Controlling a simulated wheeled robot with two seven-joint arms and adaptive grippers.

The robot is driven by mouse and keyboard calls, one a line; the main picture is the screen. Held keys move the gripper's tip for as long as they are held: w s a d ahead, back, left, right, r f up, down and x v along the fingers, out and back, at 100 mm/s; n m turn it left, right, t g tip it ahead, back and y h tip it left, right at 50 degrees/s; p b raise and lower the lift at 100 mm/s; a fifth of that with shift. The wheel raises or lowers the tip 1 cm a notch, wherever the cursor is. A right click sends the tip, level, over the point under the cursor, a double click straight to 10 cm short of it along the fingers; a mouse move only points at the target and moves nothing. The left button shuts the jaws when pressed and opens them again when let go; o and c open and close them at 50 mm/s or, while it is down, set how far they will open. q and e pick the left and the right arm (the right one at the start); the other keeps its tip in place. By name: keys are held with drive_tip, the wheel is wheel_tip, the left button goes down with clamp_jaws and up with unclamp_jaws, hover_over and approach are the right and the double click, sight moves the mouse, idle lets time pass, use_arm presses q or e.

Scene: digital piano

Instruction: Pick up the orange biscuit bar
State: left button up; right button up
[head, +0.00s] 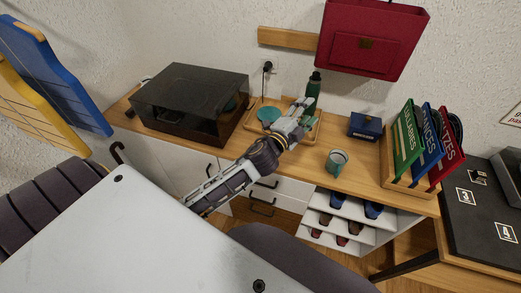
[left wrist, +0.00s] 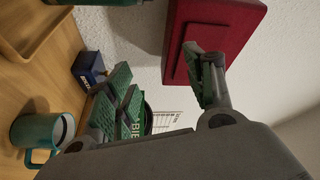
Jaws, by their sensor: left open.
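I cannot make out an orange biscuit bar in either view. My left gripper (head: 297,118) is above the wooden tray (head: 316,137) on the sideboard and hides part of it. In the left wrist view its two green-padded fingers (left wrist: 160,88) are spread apart with nothing between them. A teal round dish (head: 268,114) lies at the tray's left side, and a dark green bottle (head: 313,88) stands at its back. The tray's corner also shows in the left wrist view (left wrist: 22,50). My right gripper is in neither view.
A teal mug (head: 336,162) stands right of my gripper, with a small blue box (head: 365,126) behind it. A dark glossy box (head: 190,100) stands left. Upright green, blue and red folders (head: 425,143) stand right. A red case (head: 372,40) hangs on the wall above.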

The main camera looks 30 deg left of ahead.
use_arm(q)
drive_tip(key=d+r+m+h, duration=0.6)
drive_tip(key=m, duration=0.2)
drive_tip(key=s+d+f+m+g+h, duration=0.15)
drive_tip(key=d+m+g+h, duration=0.3)
drive_tip(key=m, duration=0.45)
drive_tip(key=s+d+m+g+h, duration=0.2)
drive_tip(key=d+m+g+h, duration=0.3)
drive_tip(key=m, duration=0.4)
drive_tip(key=a+f+m+g+y, duration=0.85)
drive_tip(key=a+f+y, duration=0.25)
drive_tip(key=a+f, duration=0.2)
drive_tip(key=a+m+y, duration=0.1)
drive_tip(key=a+y, duration=0.6)
drive_tip(key=a, duration=1)
drive_tip(key=shift+s+a+r+m+g, duration=0.35)
drive_tip(key=shift+s+r+g, duration=0.05)
drive_tip(key=shift+r, duration=0.05)
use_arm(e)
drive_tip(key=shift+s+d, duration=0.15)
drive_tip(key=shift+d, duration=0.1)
